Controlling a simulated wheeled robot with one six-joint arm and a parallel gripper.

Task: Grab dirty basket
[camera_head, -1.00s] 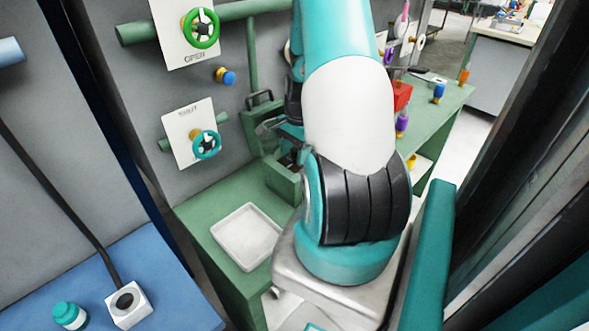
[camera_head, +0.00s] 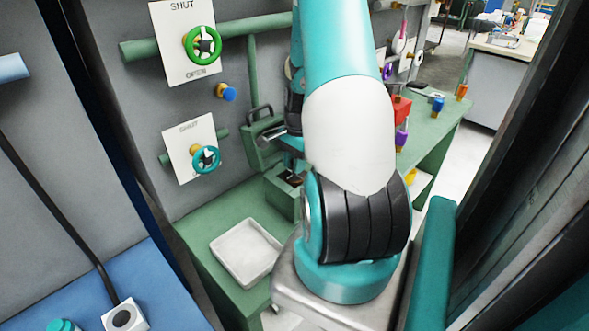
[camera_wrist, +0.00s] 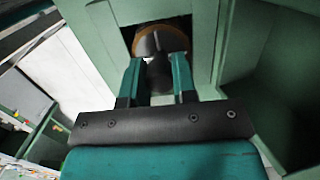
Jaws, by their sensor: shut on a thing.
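My gripper (camera_wrist: 157,68) shows in the wrist view with two teal fingers reaching into a square opening in a green block (camera_wrist: 206,45). The fingers are shut on a dark, narrow part in the middle. It seems to belong to a rounded grey piece with a brown rim (camera_wrist: 160,38) inside the opening; I take this to be the dirty basket, but most of it is hidden. In the head view the green block (camera_head: 283,197) stands on the green bench, and my arm covers most of the gripper.
A white tray (camera_head: 246,251) lies on the green bench in front of the block. Valve wheels, green (camera_head: 202,44) and teal (camera_head: 206,159), are on the grey wall. A dark frame closes the right side.

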